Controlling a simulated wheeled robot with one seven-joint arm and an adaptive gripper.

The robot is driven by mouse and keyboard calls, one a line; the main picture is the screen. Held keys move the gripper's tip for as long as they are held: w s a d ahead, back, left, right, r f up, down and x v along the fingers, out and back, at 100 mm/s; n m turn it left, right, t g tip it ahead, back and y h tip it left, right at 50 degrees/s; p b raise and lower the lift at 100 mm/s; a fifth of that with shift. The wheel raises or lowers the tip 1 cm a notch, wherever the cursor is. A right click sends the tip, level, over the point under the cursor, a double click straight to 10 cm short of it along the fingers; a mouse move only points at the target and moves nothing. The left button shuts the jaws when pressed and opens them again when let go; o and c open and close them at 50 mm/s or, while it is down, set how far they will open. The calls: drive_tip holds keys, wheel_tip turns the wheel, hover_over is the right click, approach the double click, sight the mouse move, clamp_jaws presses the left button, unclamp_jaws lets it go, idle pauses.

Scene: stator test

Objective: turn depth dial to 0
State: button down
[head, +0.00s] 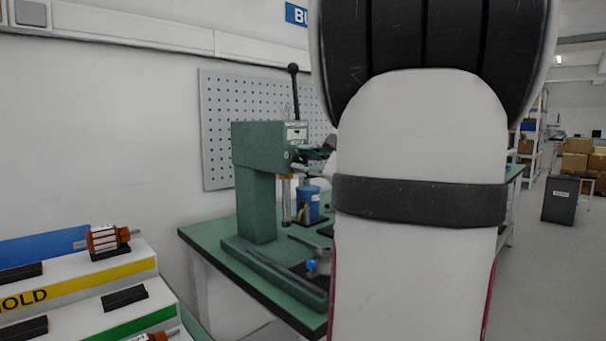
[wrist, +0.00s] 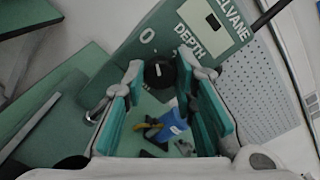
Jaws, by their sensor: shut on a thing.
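The depth dial (wrist: 160,74) is a small black knob with a white pointer line, on the green face of the press (wrist: 112,72) in the wrist view. The word DEPTH and a 0 mark stand beside it. The pointer looks roughly upright in the picture; which mark it meets is hard to tell. My gripper (wrist: 161,68) has its teal-padded fingers on both sides of the dial and is shut on it. In the head view the press (head: 258,165) stands on a green bench, and my arm hides the dial.
A blue container (head: 308,203) stands on the bench (head: 210,235) beside the press column; the wrist view shows it below the fingers. A black-knobbed lever (head: 294,90) rises from the press. A stepped rack (head: 75,290) with rotors is at lower left.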

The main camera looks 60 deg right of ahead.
drive_tip(key=shift+f+n+b, duration=0.1)
drive_tip(key=shift+n+b, duration=0.2)
drive_tip(key=shift+b, duration=0.05)
idle(0.3)
drive_tip(key=c, duration=1.3)
unclamp_jaws()
drive_tip(key=v, duration=1.2)
